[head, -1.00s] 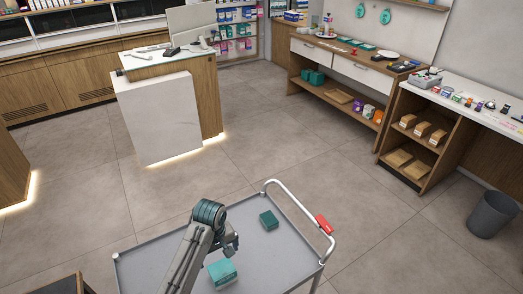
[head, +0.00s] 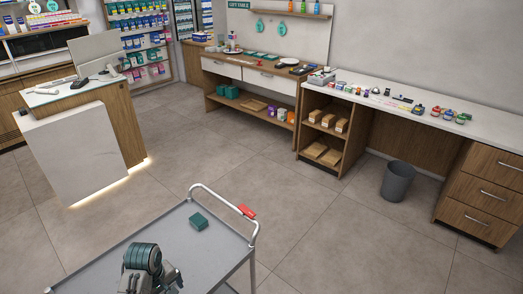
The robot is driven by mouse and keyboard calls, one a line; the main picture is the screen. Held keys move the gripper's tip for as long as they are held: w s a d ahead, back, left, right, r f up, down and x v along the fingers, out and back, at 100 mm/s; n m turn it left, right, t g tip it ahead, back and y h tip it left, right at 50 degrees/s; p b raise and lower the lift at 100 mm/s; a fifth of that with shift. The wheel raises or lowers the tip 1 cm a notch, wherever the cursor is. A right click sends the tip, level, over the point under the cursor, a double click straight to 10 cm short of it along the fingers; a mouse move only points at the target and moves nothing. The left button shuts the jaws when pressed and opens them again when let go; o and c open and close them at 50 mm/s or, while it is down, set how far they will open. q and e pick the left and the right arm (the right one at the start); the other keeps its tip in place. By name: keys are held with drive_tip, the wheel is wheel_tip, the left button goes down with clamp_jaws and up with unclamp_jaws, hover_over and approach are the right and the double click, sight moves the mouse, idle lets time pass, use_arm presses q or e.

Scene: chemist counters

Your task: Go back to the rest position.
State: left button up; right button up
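One of my arms stands over the trolley at the bottom of the head view, and it looks like the left one. Its teal-banded wrist hides much of the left gripper (head: 172,279), whose fingers I cannot make out. The lighter teal box seen earlier on the trolley is not visible now; the arm covers that area. My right gripper is not in view.
The trolley has a rail handle (head: 221,200) with a red tag (head: 247,211). A white-fronted counter (head: 75,152) stands at the left. Shelves and a long worktop (head: 437,105) line the back right, with a grey bin (head: 397,181) below. The floor between is clear.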

use_arm(q)
drive_tip(key=s+d+r+m+t+y, duration=0.1)
drive_tip(key=s+r+m+t, duration=0.3)
drive_tip(key=s, duration=0.7)
drive_tip(key=s+r+m, duration=0.3)
drive_tip(key=s+m, duration=0.4)
drive_tip(key=s, duration=0.3)
wheel_tip(320, 180, down, 36)
drive_tip(key=a+g+b, duration=0.2)
drive_tip(key=a+b, duration=0.1)
drive_tip(key=b, duration=0.3)
drive_tip(key=s+f+b, duration=0.3)
drive_tip(key=s+f, duration=0.6)
drive_tip(key=f, duration=0.3)
drive_tip(key=s+f+b, duration=0.3)
drive_tip(key=s+f, duration=0.6)
drive_tip(key=f, duration=0.4)
drive_tip(key=shift+a+f+n+g, duration=0.25)
drive_tip(key=shift+a+n+g, duration=0.15)
drive_tip(key=shift+a, duration=0.05)
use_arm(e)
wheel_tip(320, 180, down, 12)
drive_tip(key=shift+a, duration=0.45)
